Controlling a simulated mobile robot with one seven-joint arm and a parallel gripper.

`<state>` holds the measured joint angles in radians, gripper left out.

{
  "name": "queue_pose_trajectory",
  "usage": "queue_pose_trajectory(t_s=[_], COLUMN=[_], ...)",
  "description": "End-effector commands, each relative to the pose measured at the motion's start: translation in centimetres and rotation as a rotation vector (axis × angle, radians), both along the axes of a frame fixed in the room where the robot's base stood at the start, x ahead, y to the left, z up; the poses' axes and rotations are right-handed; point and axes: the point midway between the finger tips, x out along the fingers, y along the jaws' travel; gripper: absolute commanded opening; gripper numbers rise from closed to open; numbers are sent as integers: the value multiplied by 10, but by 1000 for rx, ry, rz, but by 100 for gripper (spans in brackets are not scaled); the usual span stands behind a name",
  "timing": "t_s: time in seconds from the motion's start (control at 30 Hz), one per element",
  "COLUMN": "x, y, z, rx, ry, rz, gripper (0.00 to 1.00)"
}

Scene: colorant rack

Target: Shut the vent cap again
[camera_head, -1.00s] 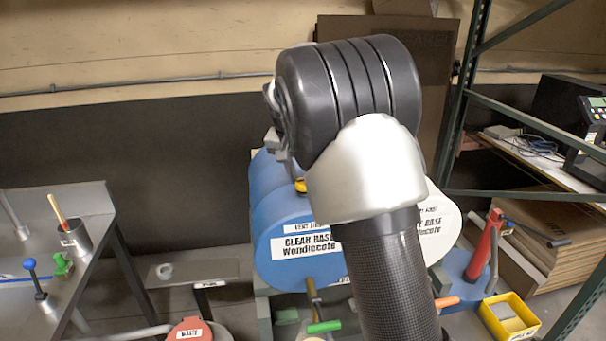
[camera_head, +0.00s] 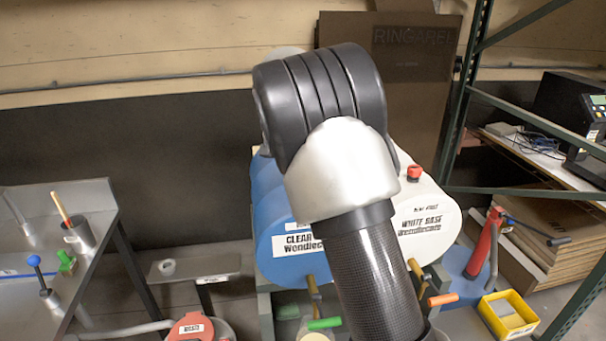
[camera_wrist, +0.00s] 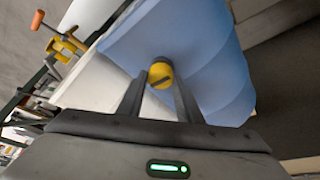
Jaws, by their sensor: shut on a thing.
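The yellow vent cap (camera_wrist: 160,70) sits on top of the blue drum (camera_wrist: 205,50), with a dark slot across its face. My gripper (camera_wrist: 159,84) is shut on the cap, one finger on each side of it. In the head view the blue drum (camera_head: 283,267), labelled CLEAR BASE, is partly covered by my arm. The cap and my fingers are hidden behind my arm there.
The white drum (camera_head: 428,240) with a red cap (camera_head: 414,172) stands right beside the blue one. Taps with green (camera_head: 324,323) and orange (camera_head: 443,300) handles stick out in front. A steel table (camera_head: 85,220) is at left, green rack posts at right.

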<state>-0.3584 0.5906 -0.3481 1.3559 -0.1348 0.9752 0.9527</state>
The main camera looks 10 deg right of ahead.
Motion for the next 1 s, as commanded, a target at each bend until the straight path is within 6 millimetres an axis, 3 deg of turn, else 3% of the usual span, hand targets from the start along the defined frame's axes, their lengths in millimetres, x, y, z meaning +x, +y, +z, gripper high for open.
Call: queue_pose_trajectory(t_s=[0.03, 0.07, 0.17, 0.57, 0.67, 1.0], x=[0, 0, 0, -2, -6, -28], y=[0, 0, 0, 3, 7, 31], z=[-1, -1, -1, 9, 24, 101], rx=[2, 2, 1, 1, 2, 2], ry=[1, 1, 1, -1, -2, -4], rz=[-1, -1, 0, 1, 1, 3], gripper=[10, 37, 50, 50, 50, 50])
